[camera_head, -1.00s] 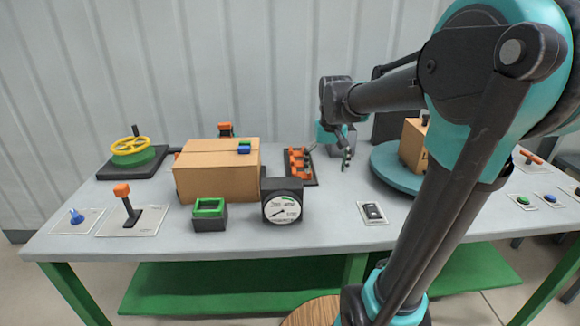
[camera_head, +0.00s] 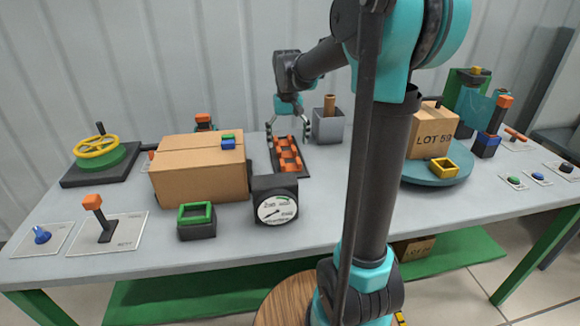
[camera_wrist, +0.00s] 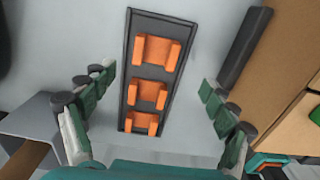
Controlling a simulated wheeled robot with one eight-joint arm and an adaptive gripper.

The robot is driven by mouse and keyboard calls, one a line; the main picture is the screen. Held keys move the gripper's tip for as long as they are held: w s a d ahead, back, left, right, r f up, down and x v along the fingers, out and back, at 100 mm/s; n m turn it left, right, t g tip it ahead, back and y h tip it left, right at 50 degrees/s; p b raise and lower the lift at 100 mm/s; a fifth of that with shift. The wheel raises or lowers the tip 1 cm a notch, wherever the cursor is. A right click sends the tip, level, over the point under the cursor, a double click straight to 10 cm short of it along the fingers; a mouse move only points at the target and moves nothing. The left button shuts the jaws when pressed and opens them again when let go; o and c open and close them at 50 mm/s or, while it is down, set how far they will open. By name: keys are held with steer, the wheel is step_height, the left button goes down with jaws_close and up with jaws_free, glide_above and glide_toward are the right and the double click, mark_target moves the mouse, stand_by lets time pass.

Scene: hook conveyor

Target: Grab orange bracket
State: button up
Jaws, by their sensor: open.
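Several orange brackets (camera_head: 288,155) sit in a row on a narrow black tray (camera_head: 305,172) on the table, behind the gauge. In the wrist view, three orange brackets show in line: a far one (camera_wrist: 157,52), a middle one (camera_wrist: 148,95) and a near one (camera_wrist: 142,122), on the black tray (camera_wrist: 135,23). My gripper (camera_head: 288,131) hangs above the tray's far end, fingers pointing down. In the wrist view my gripper (camera_wrist: 155,92) is wide open and empty, with its fingers on either side of the tray, apart from the brackets.
A cardboard box (camera_head: 200,180) stands left of the tray, with a black gauge (camera_head: 275,200) in front. A grey bin (camera_head: 328,127) holding a brown cylinder stands close behind right. A teal turntable (camera_head: 435,177) carries another carton (camera_head: 432,133). Free table lies right of the tray.

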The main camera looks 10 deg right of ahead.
mark_target(290, 167)
steer(key=shift+s+d+f, duration=0.1)
steer(key=shift+d+f, duration=0.1)
steer(key=shift+f, duration=1.7)
steer(key=shift+s+d+f, duration=0.1)
steer(key=shift+d+f, duration=0.1)
steer(key=shift+f, duration=1.7)
steer(key=shift+c, duration=0.5)
steer(key=c, duration=1.1)
steer(key=shift+c, duration=0.2)
steer(key=shift+r, duration=0.1)
